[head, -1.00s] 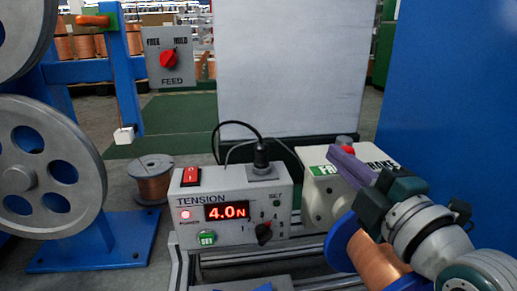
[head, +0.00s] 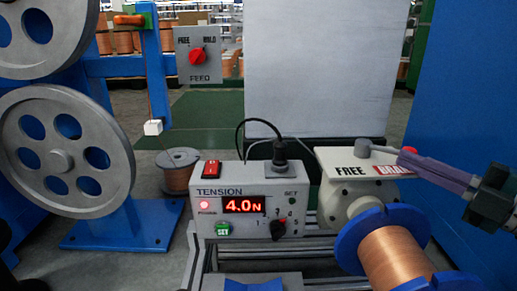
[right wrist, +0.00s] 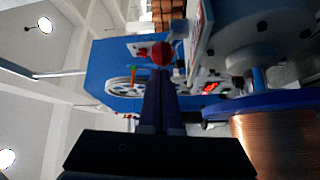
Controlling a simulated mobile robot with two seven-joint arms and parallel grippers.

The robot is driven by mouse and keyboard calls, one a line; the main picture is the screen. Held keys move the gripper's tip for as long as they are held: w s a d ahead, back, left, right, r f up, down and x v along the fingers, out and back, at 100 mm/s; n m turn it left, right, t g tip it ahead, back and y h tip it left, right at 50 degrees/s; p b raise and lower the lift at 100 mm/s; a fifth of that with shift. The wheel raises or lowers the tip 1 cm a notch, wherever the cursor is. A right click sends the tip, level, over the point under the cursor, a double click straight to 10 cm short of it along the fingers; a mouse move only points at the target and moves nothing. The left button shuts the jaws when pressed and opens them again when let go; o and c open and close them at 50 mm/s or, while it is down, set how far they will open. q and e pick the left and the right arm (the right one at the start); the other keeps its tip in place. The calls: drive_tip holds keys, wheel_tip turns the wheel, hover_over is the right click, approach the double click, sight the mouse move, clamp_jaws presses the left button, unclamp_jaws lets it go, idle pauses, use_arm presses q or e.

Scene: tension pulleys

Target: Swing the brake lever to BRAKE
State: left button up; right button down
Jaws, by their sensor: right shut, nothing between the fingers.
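The brake box (head: 345,195) stands right of centre in the head view, with FREE in plain lettering and BRAKE on a red patch. On its top the grey brake lever (head: 382,149) points right from its pivot, towards the BRAKE side. Its red knob (head: 408,150) also shows in the right wrist view (right wrist: 161,53). My right gripper (head: 401,158) is shut and empty, its purple fingertips (right wrist: 158,84) close at the knob. I cannot tell whether they touch it. My left gripper is not in view.
The tension unit (head: 245,203) reads 4.0N, left of the brake box. A copper spool with blue flanges (head: 392,258) sits in front of the brake box, below my right gripper. Large grey pulleys (head: 65,160) stand at the left, and a blue panel (head: 470,90) at the right.

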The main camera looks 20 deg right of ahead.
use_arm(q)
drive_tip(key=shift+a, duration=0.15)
use_arm(e)
drive_tip(key=shift+d, duration=0.4)
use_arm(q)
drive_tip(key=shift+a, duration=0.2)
use_arm(e)
drive_tip(key=shift+d+f, duration=0.15)
drive_tip(key=shift+f, duration=0.05)
drive_tip(key=shift+r, duration=0.1)
